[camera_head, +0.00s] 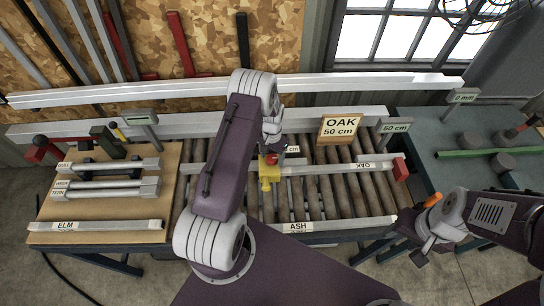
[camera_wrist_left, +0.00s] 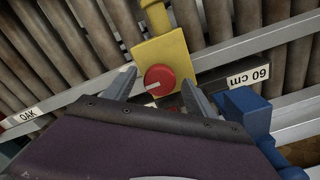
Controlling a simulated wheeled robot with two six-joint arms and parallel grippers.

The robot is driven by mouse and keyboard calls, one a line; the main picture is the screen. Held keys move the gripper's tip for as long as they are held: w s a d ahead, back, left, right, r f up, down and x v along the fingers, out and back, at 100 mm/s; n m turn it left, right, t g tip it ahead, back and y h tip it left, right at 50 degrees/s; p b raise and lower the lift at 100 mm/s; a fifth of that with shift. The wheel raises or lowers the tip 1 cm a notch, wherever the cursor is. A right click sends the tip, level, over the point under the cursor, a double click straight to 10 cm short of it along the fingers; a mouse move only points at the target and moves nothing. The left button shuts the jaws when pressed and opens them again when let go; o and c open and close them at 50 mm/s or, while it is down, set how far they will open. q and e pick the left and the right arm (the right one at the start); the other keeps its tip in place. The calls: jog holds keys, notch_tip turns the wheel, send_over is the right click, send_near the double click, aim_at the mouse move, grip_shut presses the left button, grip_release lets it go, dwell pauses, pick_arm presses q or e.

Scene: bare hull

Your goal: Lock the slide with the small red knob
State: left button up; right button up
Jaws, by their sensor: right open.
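The small red knob (camera_wrist_left: 160,80) sits on a yellow slide block (camera_wrist_left: 168,50); its white mark points left in the left wrist view. In the head view the knob (camera_head: 271,159) and block (camera_head: 266,183) are at the middle of the roller bed, partly hidden by my left arm. My left gripper (camera_wrist_left: 157,76) is open, with one finger on each side of the knob and a visible gap to it. My right gripper (camera_head: 428,228) is open and empty, away from the slide at the right.
An OAK bar (camera_head: 340,169) and an ASH bar (camera_head: 340,224) lie on the rollers. The OAK 50 cm sign (camera_head: 340,127) stands behind. A board with several bars (camera_head: 150,205) is left; a green-grey table (camera_head: 450,170) is right.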

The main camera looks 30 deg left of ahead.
aim_at(272, 158)
pick_arm(q)
jog(key=shift+r, duration=0.4)
notch_tip(272, 158, up, 8)
jog(key=b, duration=0.2)
jog(key=shift+f+b, duration=0.1)
jog(key=shift+b, duration=0.3)
jog(key=shift+r, duration=0.25)
